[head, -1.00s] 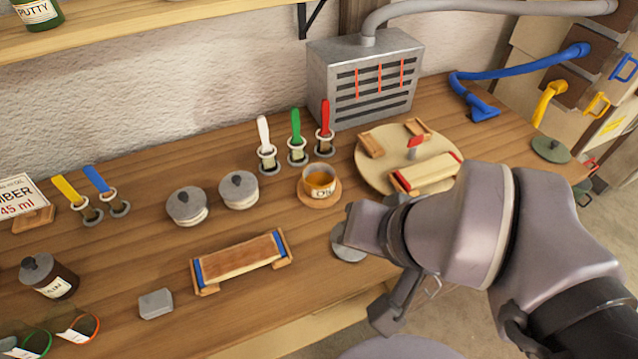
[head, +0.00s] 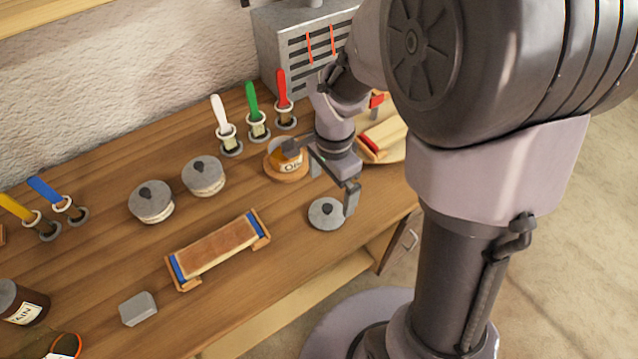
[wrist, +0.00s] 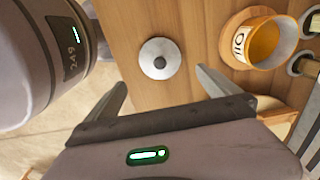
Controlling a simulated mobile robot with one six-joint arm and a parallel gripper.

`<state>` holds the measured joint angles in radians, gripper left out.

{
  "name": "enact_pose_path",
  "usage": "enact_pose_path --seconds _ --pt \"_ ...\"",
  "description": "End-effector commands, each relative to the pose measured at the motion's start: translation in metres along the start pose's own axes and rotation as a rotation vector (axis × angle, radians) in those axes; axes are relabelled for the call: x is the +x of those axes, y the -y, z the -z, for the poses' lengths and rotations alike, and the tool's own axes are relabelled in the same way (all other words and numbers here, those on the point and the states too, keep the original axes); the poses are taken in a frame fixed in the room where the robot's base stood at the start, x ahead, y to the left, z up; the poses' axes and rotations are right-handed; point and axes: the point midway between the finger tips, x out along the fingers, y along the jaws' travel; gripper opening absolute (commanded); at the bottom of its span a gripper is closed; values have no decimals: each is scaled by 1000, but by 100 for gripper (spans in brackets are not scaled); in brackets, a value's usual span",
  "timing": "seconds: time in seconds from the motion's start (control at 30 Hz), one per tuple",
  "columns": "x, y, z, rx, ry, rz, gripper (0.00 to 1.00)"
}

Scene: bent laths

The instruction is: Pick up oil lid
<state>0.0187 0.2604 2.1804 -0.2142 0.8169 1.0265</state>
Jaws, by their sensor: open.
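The oil lid, a round grey disc with a dark knob (head: 326,213), lies flat on the wooden bench near the front edge. It also shows in the wrist view as a pale disc (wrist: 152,70) just beyond my fingertips, between their lines. My gripper (head: 333,186) is open and empty, above and just behind the lid. In the wrist view its two fingers (wrist: 162,82) are spread wide, apart from the lid. The oil pot (wrist: 240,42), lidless with amber oil inside, stands on a wooden coaster right of the lid in the wrist view. My gripper partly hides it in the head view.
Two lidded grey pots (head: 152,208) and a wooden rack with blue ends (head: 216,250) stand left of the lid. White, green and red-handled brushes (head: 256,122) stand behind the oil pot. A round board (head: 398,152) lies to the right. Bare bench surrounds the lid.

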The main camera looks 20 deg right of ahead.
Motion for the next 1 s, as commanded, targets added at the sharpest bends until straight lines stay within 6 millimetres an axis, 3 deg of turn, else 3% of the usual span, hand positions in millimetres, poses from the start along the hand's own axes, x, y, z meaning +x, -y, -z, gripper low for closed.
enact_pose_path --seconds 0.03,0.27,0.5,0.7,0.77,1.0 --pt "17 -1 0 0 1 -2 100" --pt "39 0 -1 -1 0 1 100" --pt "85 1 -7 0 1 -1 100" --pt "85 2 -7 -1 0 2 100" --pt "84 2 -7 -1 0 2 92" --pt "84 2 -7 -1 0 2 45"
